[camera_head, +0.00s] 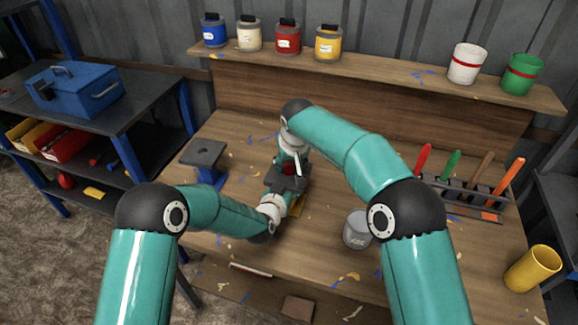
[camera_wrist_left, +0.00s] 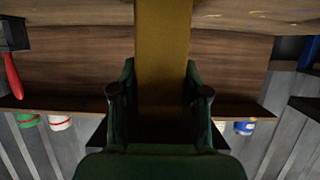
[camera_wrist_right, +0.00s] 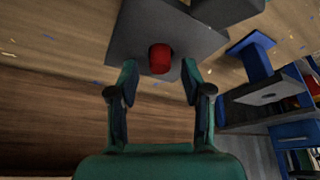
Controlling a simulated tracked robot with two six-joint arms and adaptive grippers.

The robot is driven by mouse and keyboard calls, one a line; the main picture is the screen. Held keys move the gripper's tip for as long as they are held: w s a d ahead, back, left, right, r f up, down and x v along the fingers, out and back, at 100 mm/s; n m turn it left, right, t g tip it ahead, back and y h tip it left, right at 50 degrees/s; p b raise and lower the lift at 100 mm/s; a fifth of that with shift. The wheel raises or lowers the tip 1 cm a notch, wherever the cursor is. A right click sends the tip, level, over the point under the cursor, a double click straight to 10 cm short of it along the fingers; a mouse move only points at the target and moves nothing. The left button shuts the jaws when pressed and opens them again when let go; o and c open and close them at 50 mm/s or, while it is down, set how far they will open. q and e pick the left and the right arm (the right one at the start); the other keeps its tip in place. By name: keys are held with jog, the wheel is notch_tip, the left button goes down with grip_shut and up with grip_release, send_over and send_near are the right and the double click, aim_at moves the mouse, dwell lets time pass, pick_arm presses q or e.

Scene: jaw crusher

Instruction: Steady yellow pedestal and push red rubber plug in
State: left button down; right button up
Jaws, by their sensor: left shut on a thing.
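The yellow pedestal (camera_wrist_left: 163,100) stands upright between the fingers of my left gripper (camera_wrist_left: 160,72), which is shut on it. In the head view only a bit of its yellow (camera_head: 299,204) shows beside my left gripper (camera_head: 284,198). Its dark grey top plate (camera_wrist_right: 130,40) shows in the right wrist view. The red rubber plug (camera_wrist_right: 160,60) sits at that plate, and how deep it is in cannot be told. My right gripper (camera_wrist_right: 160,75) is open around the plug's line, with a gap on both sides. The plug (camera_head: 289,169) is partly hidden in the head view.
A blue pedestal (camera_head: 207,172) with a dark holed plate stands to the left. A rack (camera_head: 462,198) of coloured handles and a yellow cup (camera_head: 533,268) are at the right. Jars line the back shelf (camera_head: 390,68).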

jog(key=a+v, duration=0.1)
jog(key=v, duration=0.9)
jog(key=shift+d, duration=0.4)
jog(key=shift+r, duration=0.15)
pick_arm(q)
jog(key=shift+c, duration=2.4)
grip_release()
jog(key=shift+s, duration=0.15)
